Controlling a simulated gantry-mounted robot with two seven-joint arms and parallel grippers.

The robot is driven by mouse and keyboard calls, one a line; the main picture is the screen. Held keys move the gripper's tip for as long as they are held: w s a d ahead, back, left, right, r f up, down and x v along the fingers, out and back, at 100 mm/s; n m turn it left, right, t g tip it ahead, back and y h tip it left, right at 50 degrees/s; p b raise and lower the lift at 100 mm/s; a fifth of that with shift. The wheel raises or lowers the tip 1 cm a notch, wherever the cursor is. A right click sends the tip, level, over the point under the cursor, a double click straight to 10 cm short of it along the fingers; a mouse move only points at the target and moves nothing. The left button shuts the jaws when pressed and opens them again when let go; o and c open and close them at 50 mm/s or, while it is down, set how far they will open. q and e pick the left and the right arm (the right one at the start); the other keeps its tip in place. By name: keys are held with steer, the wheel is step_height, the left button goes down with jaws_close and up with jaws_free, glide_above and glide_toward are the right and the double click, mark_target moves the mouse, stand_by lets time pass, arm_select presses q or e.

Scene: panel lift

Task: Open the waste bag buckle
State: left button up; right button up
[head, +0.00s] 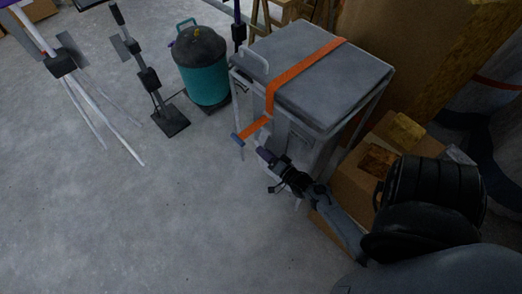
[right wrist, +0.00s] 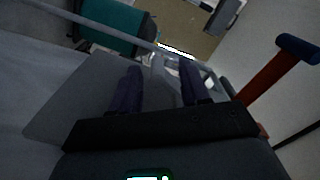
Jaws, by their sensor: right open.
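A grey bin-like box (head: 320,65) stands in the upper middle of the head view. An orange strap (head: 300,65) runs over its lid and hangs off the front, ending in a blue bar-shaped piece (head: 237,139), which seems to be the buckle. My right gripper (head: 264,156) is just right of and below that piece, apart from it. In the right wrist view its two dark fingers (right wrist: 159,68) are spread. A pale grey part shows between them, and I cannot tell whether they touch it. The strap (right wrist: 266,85) and blue end (right wrist: 298,48) lie right of the fingers. My left gripper is not in view.
A teal canister (head: 207,82) with a dark top stands left of the box. Dark stands (head: 150,80) are further left. Cardboard boxes (head: 350,185) crowd the right side by my right arm.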

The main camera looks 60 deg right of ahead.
steer(key=shift+w+d+b, duration=0.45)
steer(key=shift+w+d, duration=0.45)
steer(key=shift+w+a, duration=0.15)
steer(key=shift+w, duration=0.15)
